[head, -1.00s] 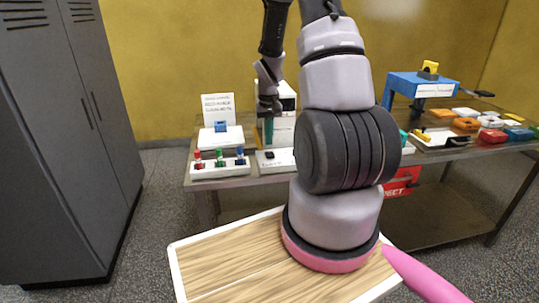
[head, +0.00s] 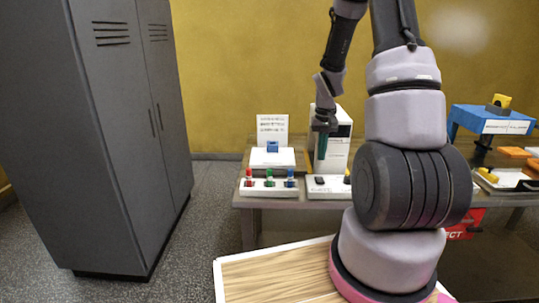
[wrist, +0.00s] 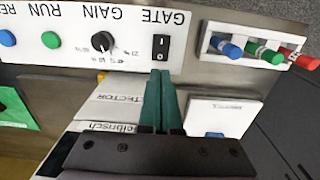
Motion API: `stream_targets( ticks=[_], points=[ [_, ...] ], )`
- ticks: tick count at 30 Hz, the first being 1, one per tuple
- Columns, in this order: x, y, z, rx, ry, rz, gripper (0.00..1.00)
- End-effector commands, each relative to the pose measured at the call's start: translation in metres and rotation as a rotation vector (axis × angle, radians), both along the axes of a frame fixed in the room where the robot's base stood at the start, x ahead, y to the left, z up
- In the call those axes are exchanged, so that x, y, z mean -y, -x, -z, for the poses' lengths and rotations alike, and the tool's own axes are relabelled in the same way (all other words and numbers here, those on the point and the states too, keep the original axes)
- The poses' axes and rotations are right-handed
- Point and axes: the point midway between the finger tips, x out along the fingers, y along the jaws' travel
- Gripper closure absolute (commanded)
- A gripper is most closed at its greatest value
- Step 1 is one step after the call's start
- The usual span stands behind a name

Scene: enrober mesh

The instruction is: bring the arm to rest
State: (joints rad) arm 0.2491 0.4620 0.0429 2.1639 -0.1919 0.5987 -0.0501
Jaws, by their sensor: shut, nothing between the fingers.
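My gripper (head: 323,148) hangs at the end of my arm with its fingers pointing down, above the back edge of the white control panel (head: 328,186). In the wrist view, its two teal fingers (wrist: 163,100) lie together with nothing between them. They point toward the panel, near a black rocker switch (wrist: 161,47) labelled GATE. Whether the fingertips touch the panel cannot be told. My arm rises from its pink-ringed base and bends over toward the table.
A white rack (head: 269,188) with red, green and blue pieces stands left of the panel. Behind it a blue block (head: 272,146) sits by a sign. A white box (head: 333,140) stands behind the gripper. A grey cabinet (head: 120,140) is at left; floor between is clear.

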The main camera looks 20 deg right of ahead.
Motion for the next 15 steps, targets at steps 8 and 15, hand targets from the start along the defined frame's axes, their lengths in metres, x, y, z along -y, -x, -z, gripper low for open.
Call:
stream_targets(
  ticks=[8, 15],
  points=[
    [-0.014, 0.004, -0.054, 0.073, 0.005, 0.014, 1.00],
    [-0.050, 0.035, -0.157, 0.229, -0.010, 0.046, 1.00]
  ],
)
